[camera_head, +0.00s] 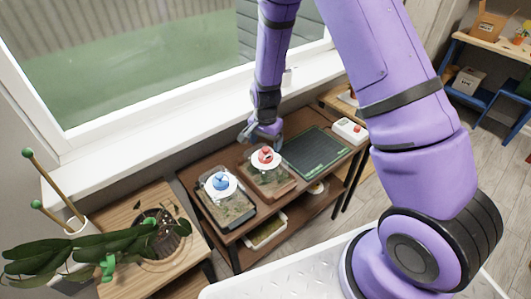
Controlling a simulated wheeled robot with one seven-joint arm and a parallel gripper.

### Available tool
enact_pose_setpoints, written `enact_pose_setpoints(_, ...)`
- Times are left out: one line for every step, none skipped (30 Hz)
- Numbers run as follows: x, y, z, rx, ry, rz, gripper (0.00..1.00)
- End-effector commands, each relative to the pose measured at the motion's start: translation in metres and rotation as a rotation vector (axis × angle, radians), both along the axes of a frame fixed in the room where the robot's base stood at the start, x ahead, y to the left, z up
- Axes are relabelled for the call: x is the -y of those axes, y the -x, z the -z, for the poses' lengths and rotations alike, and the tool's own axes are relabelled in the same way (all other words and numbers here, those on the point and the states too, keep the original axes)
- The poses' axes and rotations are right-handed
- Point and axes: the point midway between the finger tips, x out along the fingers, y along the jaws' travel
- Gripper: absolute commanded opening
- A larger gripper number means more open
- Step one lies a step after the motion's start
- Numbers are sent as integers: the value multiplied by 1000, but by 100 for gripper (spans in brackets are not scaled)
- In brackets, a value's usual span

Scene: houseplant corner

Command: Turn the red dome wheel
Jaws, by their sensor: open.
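The red dome wheel (265,155) sits on a white disc on top of a clear-sided terrarium box (268,180) with a brownish frame, on the brown shelf table. My gripper (250,137) is open and hangs just behind and left of the red wheel, close to it. I cannot tell whether the fingers touch it. My purple arm comes down from above, and the fingertips are small and partly unclear in this view.
A similar box with a blue wheel (221,181) stands left of it. A green mat (316,152) and a white box with a red button (350,130) lie to the right. A potted plant (160,235) stands at the left on a wooden table. The window sill (180,125) runs behind.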

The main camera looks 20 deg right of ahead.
Motion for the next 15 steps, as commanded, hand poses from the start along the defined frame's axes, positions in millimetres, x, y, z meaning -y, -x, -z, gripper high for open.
enact_pose_setpoints(1,0,10,-4,0,1,82)
enact_pose_setpoints(1,1,15,-4,1,1,82)
enact_pose_setpoints(1,0,21,-2,1,1,82)
enact_pose_setpoints(1,1,25,-3,1,0,82)
enact_pose_setpoints(0,1,29,-3,0,0,82)
enact_pose_setpoints(0,0,34,-2,1,0,82)
enact_pose_setpoints(0,0,37,-1,0,-1,82)
enact_pose_setpoints(0,0,40,-1,1,-1,82)
enact_pose_setpoints(0,0,43,-1,1,-1,82)
enact_pose_setpoints(0,0,45,-1,1,0,82)
enact_pose_setpoints(0,0,47,0,0,0,82)
enact_pose_setpoints(0,0,49,0,0,0,82)
enact_pose_setpoints(0,0,50,0,0,0,82)
enact_pose_setpoints(0,0,51,1,1,0,82)
enact_pose_setpoints(0,0,52,1,1,0,82)
